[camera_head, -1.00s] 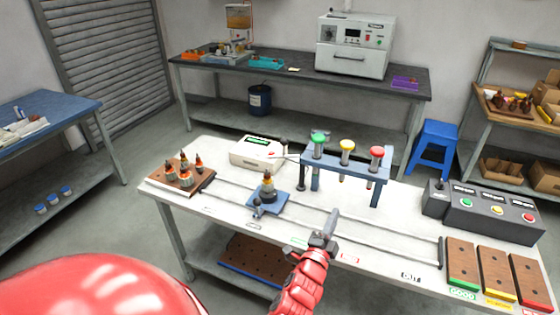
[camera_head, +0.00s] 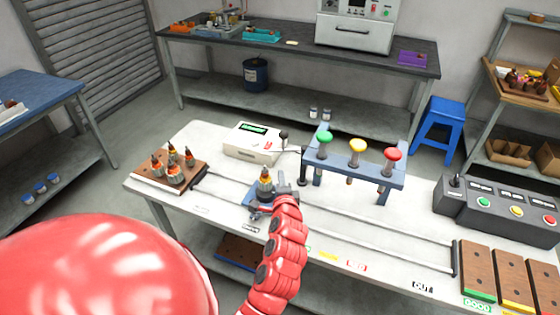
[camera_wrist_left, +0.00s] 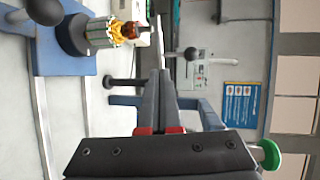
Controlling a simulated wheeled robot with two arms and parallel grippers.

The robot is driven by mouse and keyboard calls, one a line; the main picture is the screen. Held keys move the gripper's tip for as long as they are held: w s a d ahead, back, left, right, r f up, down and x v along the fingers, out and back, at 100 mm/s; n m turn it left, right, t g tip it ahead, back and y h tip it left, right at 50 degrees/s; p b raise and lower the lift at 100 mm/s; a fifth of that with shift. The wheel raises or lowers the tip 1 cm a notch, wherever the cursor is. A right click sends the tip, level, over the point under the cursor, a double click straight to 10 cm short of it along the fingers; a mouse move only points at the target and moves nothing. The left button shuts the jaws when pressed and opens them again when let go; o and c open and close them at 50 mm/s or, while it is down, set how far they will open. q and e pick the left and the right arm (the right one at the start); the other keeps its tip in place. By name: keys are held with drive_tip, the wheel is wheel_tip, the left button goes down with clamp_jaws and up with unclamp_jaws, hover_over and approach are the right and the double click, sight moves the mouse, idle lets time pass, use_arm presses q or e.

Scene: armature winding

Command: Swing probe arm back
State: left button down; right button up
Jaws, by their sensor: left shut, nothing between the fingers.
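My left gripper (camera_head: 284,190) is shut and empty beside the armature (camera_head: 265,183), which stands upright on the blue carriage (camera_head: 252,197). In the left wrist view my shut fingers (camera_wrist_left: 159,62) are right of the armature (camera_wrist_left: 103,32); I cannot tell whether they touch it. Behind stands the white tester box (camera_head: 243,145) with a green display. The probe arm (camera_head: 292,151) seems to be the thin rod at its right side, near a black ball knob (camera_head: 284,134). The knob (camera_wrist_left: 191,53) also shows in the left wrist view, beyond my fingertips. My right gripper is out of view.
A blue frame (camera_head: 350,168) with green, yellow and red plungers stands right of the tester. A wooden tray (camera_head: 150,183) holds several armatures at left. Rails run along the white table. A button console (camera_head: 480,208) and wooden trays (camera_head: 482,268) are at right.

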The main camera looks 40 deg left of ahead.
use_arm(q)
drive_tip(key=p, duration=0.3)
approach(278, 151)
drive_tip(key=x, duration=0.5)
drive_tip(key=shift+w, duration=0.2)
drive_tip(key=shift+x, duration=0.8)
drive_tip(key=shift+f, duration=0.1)
